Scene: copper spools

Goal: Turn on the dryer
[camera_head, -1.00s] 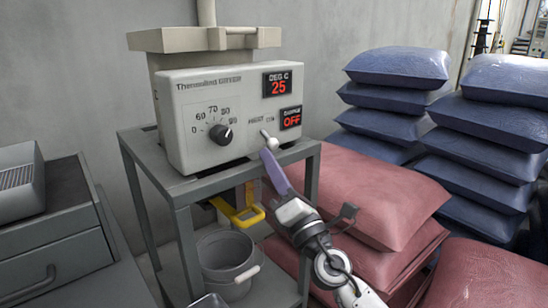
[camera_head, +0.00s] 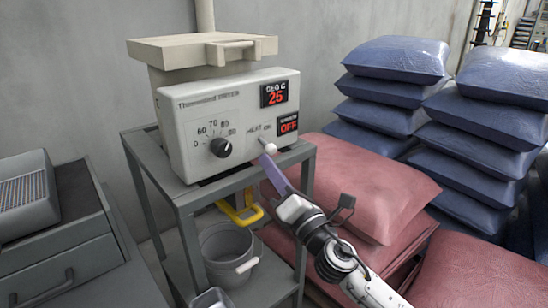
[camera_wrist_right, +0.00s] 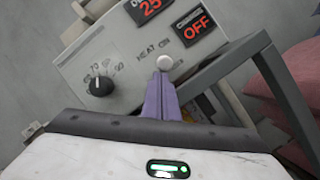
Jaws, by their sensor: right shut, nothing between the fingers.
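The dryer (camera_head: 195,140) is a cream box on a grey metal stand. Its red displays read 25 under DEG C (camera_head: 274,95) and OFF (camera_head: 288,124). A black dial (camera_head: 221,147) is on the left of its front. A small white ball-ended switch (camera_head: 269,146) sticks out beneath the HEAT ON label; its ball also shows in the wrist view (camera_wrist_right: 164,62). My right gripper (camera_head: 267,161) has its purple fingers closed and empty, tips just below the ball (camera_wrist_right: 163,76). I cannot tell whether they touch it.
The grey stand (camera_head: 186,202) holds a bucket (camera_head: 226,250) on its lower shelf, and a yellow handle (camera_head: 240,212) hangs under its top. Red sacks (camera_head: 365,180) and blue sacks (camera_head: 395,95) are stacked at right. Grey drawers (camera_head: 65,265) stand at left.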

